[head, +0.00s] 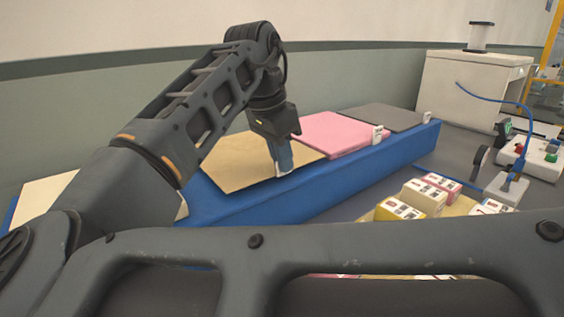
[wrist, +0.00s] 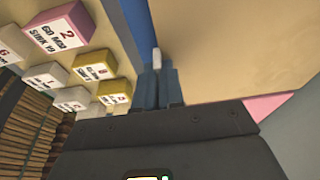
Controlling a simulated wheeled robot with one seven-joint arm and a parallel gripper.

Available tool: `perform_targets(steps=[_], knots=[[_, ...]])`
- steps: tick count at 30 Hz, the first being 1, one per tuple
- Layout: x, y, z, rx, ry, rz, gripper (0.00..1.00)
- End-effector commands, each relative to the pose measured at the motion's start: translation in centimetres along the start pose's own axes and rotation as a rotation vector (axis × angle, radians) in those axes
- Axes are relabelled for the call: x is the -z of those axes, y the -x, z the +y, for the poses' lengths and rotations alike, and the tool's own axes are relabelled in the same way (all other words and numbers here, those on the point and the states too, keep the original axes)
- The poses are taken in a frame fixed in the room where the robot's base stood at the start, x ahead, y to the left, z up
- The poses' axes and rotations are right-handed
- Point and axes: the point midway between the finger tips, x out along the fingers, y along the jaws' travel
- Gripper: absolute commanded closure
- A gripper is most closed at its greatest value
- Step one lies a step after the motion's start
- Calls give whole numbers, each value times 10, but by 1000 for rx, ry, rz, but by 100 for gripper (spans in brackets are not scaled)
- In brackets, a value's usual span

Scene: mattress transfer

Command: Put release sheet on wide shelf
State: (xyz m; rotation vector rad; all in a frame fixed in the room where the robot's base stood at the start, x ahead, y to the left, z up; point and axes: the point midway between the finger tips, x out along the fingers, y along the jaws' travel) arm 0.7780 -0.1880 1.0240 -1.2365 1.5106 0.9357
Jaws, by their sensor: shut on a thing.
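The tan sheet (head: 245,165), which I take to be the release sheet, lies flat on a long blue-edged shelf (head: 320,178). I cannot tell whether this is the wide shelf. My gripper (head: 284,168) points down at the sheet's front right edge. In the wrist view its blue-grey fingers (wrist: 157,82) are shut on a white tab (wrist: 156,57) at the edge of the tan sheet (wrist: 220,50). The tab's lower part is hidden between the fingers.
A pink sheet (head: 338,134) and a dark grey sheet (head: 385,118) lie farther along, with white tabs at their front. A pale sheet (head: 40,195) is at far left. Yellow, pink and white boxes (head: 422,196) stand in front. Devices (head: 535,155) and a white cabinet (head: 470,88) stand right.

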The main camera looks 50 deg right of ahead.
Motion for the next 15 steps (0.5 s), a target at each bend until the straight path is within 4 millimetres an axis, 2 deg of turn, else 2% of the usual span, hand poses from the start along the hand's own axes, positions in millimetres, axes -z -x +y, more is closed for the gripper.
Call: perform_targets(steps=[3, 13, 14, 15], knots=[[-3, -11, 0, 1, 0, 0, 100], [-3, -14, 0, 1, 0, 1, 100], [-3, -14, 0, 0, 0, 1, 91], [-3, -13, 0, 1, 0, 1, 87]])
